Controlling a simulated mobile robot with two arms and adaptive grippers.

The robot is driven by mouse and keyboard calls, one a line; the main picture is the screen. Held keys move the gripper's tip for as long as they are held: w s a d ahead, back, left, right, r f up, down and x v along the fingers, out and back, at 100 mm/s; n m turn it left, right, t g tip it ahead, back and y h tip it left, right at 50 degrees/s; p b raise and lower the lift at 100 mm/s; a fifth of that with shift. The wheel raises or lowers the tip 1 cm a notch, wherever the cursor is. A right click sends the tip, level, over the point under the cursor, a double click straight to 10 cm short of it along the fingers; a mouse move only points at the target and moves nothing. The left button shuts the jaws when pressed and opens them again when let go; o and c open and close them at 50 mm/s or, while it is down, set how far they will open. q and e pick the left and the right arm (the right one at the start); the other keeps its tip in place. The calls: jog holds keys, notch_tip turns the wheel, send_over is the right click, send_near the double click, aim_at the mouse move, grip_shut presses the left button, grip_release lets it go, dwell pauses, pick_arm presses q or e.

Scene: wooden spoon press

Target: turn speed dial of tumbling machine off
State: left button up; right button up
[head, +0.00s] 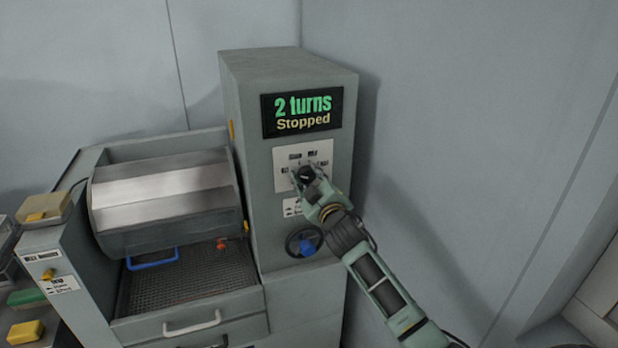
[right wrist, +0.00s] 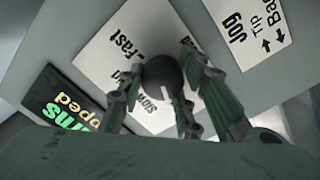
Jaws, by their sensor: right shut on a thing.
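The speed dial (right wrist: 163,78) is a round black knob with a white pointer line, on a white label plate (head: 284,177) on the front of the tumbling machine's grey control cabinet (head: 262,120). In the right wrist view the plate reads "Fast" and "Slow"; other words are partly covered by my fingers. My right gripper (head: 306,176) is shut on the dial, with fingers on both sides of it, also seen in the right wrist view (right wrist: 158,92). The display (head: 302,111) reads "2 turns" and "Stopped". My left gripper is not in view.
The metal drum (head: 165,195) is left of the cabinet, above a mesh tray (head: 190,282). A "Jog" label (right wrist: 250,25) lies beside the dial plate.

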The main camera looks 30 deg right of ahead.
jog(key=shift+d+r+n, duration=0.15)
jog(key=shift+r+n, duration=0.1)
jog(key=shift+n, duration=0.25)
jog(key=o, duration=1.1)
jog(key=shift+d+f, duration=0.1)
jog(key=shift+s, duration=0.15)
jog(key=shift+s+a+f, duration=0.15)
jog(key=shift+s+a, duration=0.1)
jog(key=v, duration=1.1)
jog(key=shift+s+d, duration=0.15)
